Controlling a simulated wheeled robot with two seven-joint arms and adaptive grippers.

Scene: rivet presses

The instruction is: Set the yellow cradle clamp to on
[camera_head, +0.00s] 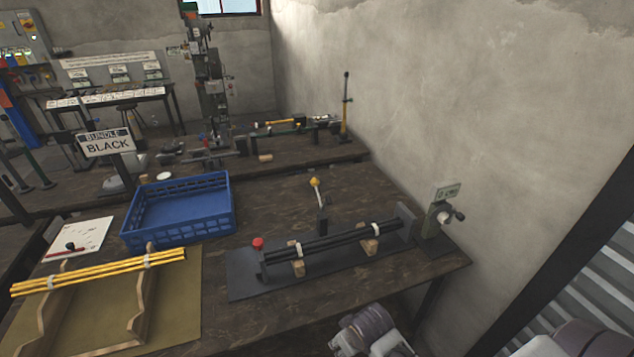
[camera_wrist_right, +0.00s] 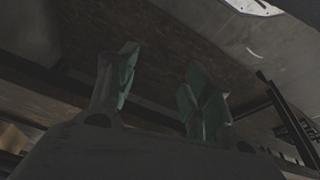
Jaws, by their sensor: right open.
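A lever with a yellow knob (camera_head: 315,183) stands on a dark post behind the black rod bundle (camera_head: 340,238) on the right bench. The lever points up and leans slightly left; its set position carries no mark that I can read. The rods rest in wooden cradles (camera_head: 298,262) on a dark base plate (camera_head: 243,275). A red knob (camera_head: 258,243) stands at the plate's left end. My right gripper (camera_wrist_right: 160,85) is open and empty in the right wrist view, its two greenish fingers apart, well away from the lever. My left gripper is not in view.
A blue crate (camera_head: 178,230) stands left of the lever. Yellow rods (camera_head: 100,270) lie on wooden cradles at the front left. A small device with a label (camera_head: 440,215) stands at the bench's right end, near the wall. The bench surface around the lever is mostly clear.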

